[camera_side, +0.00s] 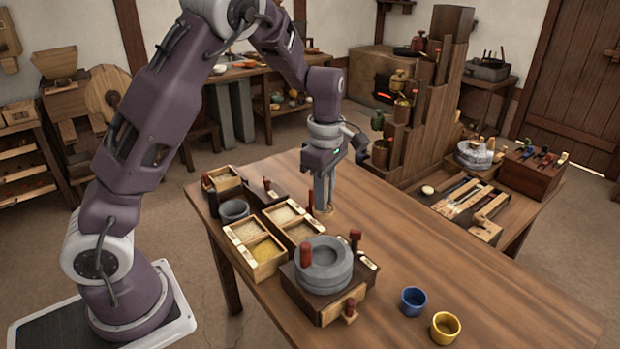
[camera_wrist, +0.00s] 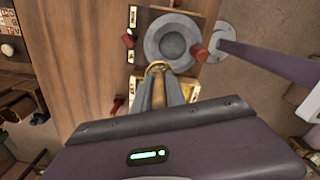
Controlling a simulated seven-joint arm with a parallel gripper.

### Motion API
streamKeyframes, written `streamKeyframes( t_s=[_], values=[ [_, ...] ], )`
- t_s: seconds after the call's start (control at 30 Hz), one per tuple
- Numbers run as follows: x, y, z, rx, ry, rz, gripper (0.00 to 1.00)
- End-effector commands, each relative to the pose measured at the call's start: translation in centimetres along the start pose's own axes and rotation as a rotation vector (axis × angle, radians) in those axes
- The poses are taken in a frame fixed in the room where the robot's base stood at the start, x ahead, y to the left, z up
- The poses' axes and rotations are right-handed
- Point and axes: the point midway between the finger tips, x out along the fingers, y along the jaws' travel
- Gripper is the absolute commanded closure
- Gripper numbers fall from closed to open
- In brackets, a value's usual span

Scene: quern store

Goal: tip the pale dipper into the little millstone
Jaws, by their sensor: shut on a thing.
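The little millstone (camera_side: 340,275) is a round grey stone with a hollow top and a red-brown upright handle, set on a dark wooden base near the table's front. In the wrist view the millstone (camera_wrist: 152,42) is seen from above, just beyond the fingertips. My gripper (camera_side: 324,200) points down behind the millstone in the side view, apart from it. It is shut on the pale dipper (camera_side: 325,212), a small tan piece at the fingertips. The dipper (camera_wrist: 157,67) shows as a round tan rim in the wrist view; its contents cannot be made out.
A divided wooden box (camera_side: 262,272) with grain and yellow meal stands left of the millstone. A grey bowl (camera_side: 234,210) is behind it. A blue cup (camera_side: 413,302) and a yellow cup (camera_side: 445,328) stand right of the millstone. The table's right side is clear.

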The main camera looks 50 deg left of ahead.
Motion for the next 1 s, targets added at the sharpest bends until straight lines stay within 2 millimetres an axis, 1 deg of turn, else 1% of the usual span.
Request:
streamKeyframes(
  t_s=[0.03,0.1,0.27,0.3,0.5,0.6,0.7,0.77,1.0],
  values=[
    [-0.1,-0.9,1.1,0.005,-0.002,0.001,1.00],
    [0.0,-2.0,2.2,0.008,-0.001,0.002,1.00],
    [-0.1,-4.3,4.3,0.015,-0.001,0.005,1.00],
    [0.3,-4.7,4.5,0.014,0.000,0.003,1.00],
    [3.8,-4.5,4.3,0.011,0.001,0.002,1.00],
    [4.8,-4.4,4.3,0.012,0.000,0.003,1.00],
    [5.2,-4.3,4.1,0.008,-0.026,-0.007,1.00],
    [5.4,-4.2,3.9,0.004,-0.066,-0.022,1.00],
    [6.7,-3.8,2.8,0.001,-0.325,-0.124,1.00]
  ],
)
